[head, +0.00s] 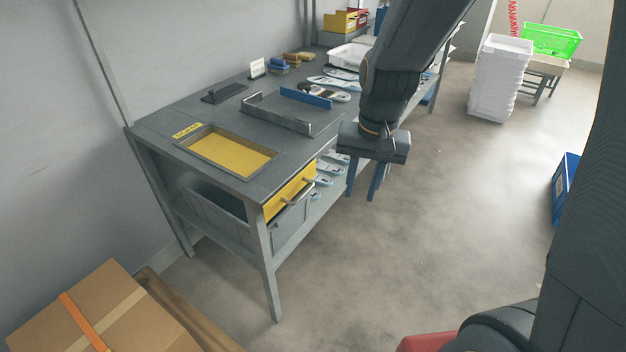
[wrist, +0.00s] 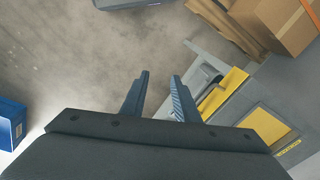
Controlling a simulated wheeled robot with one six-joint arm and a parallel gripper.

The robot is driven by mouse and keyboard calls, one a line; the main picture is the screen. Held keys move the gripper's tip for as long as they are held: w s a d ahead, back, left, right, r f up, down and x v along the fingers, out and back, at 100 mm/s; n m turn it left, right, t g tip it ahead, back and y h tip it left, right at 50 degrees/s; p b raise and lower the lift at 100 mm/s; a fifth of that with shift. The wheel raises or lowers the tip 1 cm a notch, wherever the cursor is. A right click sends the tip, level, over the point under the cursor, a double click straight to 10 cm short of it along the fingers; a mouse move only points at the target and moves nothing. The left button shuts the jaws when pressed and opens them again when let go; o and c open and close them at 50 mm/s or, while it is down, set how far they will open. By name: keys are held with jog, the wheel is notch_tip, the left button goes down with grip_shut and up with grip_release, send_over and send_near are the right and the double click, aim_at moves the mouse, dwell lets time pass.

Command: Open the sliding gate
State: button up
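The sliding gate shows as a yellow front panel (head: 283,197) with a bar handle (head: 299,191) at the table's front edge. A yellow surface (head: 228,153) fills the framed opening in the tabletop behind it. In the wrist view the yellow front (wrist: 224,91) and the yellow in the opening (wrist: 266,126) lie right of the fingers. My gripper (head: 362,190) points down in front of the table, right of the handle and apart from it. Its blue fingers (wrist: 160,76) are apart with nothing between them.
A grey bin (head: 225,213) sits under the opening on the lower shelf. A low grey tray (head: 282,117) and insoles lie on the tabletop (head: 160,125). A cardboard box (head: 120,310) stands at front left, a blue crate (head: 566,188) at right. The floor between is clear.

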aim_at(304, 192)
jog(key=w+a+f+m+y+p, duration=0.1)
jog(key=w+a+f+m, duration=0.25)
jog(key=w+a, duration=0.7)
jog(key=shift+m, duration=0.45)
jog(key=f, duration=0.2)
jog(key=w+f, duration=0.1)
jog(key=f, duration=0.1)
jog(key=a+f+p, duration=0.1)
jog(key=f, duration=0.1)
jog(key=shift+w+f, duration=0.4)
grip_shut()
